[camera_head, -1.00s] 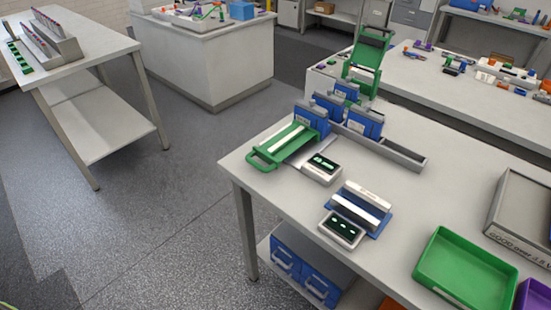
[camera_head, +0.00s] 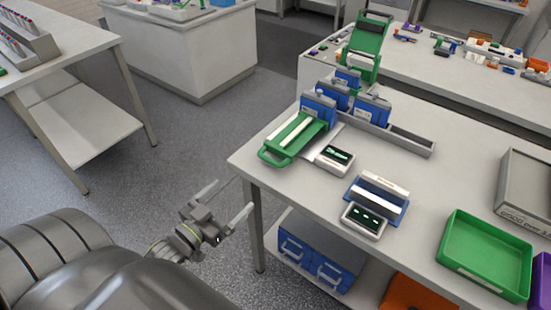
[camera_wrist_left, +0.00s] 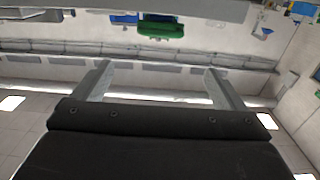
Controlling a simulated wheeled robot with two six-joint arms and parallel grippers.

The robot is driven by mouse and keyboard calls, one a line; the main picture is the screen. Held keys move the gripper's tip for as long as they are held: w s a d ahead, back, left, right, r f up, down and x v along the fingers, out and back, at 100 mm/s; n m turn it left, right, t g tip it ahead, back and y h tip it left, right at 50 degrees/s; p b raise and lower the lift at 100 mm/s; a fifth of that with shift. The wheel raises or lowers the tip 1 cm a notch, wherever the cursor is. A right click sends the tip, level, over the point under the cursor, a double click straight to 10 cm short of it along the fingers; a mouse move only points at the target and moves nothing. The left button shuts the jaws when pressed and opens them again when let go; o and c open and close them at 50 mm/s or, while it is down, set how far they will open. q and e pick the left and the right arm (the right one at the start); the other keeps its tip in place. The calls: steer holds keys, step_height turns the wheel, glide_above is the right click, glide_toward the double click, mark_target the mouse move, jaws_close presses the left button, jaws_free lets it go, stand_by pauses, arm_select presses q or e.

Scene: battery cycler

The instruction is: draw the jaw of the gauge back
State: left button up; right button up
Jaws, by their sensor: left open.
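Two instruments with small dark displays stand on the near table, and I cannot tell for certain which is the gauge. One has a blue base with pale bars (camera_head: 378,192) and a display unit (camera_head: 364,219) at its front. The other is a green slide with a loop handle (camera_head: 274,157) by the table's left edge, with a display unit (camera_head: 335,158) beside it. My left gripper (camera_head: 226,203) is open and empty, left of the table and apart from both. Its spread fingers also show in the left wrist view (camera_wrist_left: 158,72). My right gripper is out of view.
Several blue blocks (camera_head: 371,110) stand behind the instruments beside a long grey rail (camera_head: 405,140). A green tray (camera_head: 485,255) and a grey box (camera_head: 527,190) are at the right. Blue bins (camera_head: 313,262) sit on the lower shelf. The floor left of the table is clear.

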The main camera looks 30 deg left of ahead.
arm_select(q)
steer(key=b, duration=0.4)
glide_toward(270, 160)
steer(key=w, duration=0.7)
steer(key=w+b, duration=0.1)
steer(key=w, duration=0.2)
steer(key=shift+w+d+f, duration=0.25)
